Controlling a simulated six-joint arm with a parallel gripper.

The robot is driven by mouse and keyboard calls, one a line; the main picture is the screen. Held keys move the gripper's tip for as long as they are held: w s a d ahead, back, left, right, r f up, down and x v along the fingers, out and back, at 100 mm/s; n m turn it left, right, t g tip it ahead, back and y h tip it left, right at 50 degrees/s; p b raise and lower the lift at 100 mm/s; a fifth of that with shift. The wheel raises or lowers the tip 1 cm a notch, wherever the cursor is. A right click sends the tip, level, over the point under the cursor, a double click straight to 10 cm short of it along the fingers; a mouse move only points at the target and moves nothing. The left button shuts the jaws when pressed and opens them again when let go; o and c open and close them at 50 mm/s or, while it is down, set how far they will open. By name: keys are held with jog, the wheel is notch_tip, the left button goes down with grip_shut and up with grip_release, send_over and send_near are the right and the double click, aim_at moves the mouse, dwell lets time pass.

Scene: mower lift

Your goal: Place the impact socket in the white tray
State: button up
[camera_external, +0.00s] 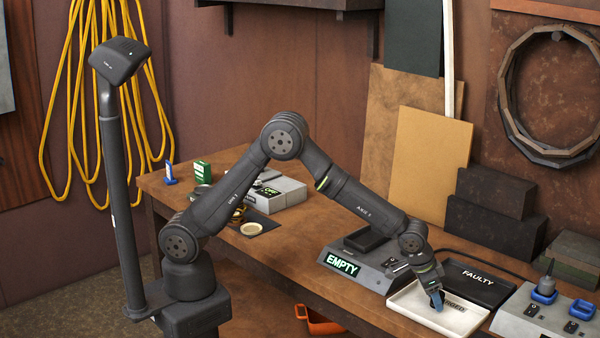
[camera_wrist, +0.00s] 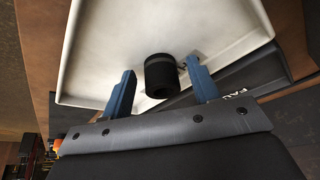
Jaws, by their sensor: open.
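The white tray (camera_external: 408,312) lies at the front of the bench, with lettering partly hidden by my gripper. It fills much of the wrist view (camera_wrist: 135,35). The impact socket is a short black cylinder (camera_wrist: 160,77), seen between my two blue fingers over the tray floor near its rim. It appears to be in the tray, though its contact with the floor is not clear. My gripper (camera_external: 437,300) points down into the tray; in the wrist view (camera_wrist: 162,88) its fingers are open, with gaps beside the socket. The socket cannot be made out in the external view.
A black tray marked FAULTY (camera_external: 485,283) adjoins the white tray behind. A grey unit showing EMPTY (camera_external: 342,263) stands to the left. Another grey unit with blue holders (camera_external: 545,322) is at right. Bare bench lies left of the EMPTY unit.

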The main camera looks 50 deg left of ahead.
jog(key=v, duration=1.2)
jog(key=x, duration=1.2)
jog(key=shift+r, duration=1.4)
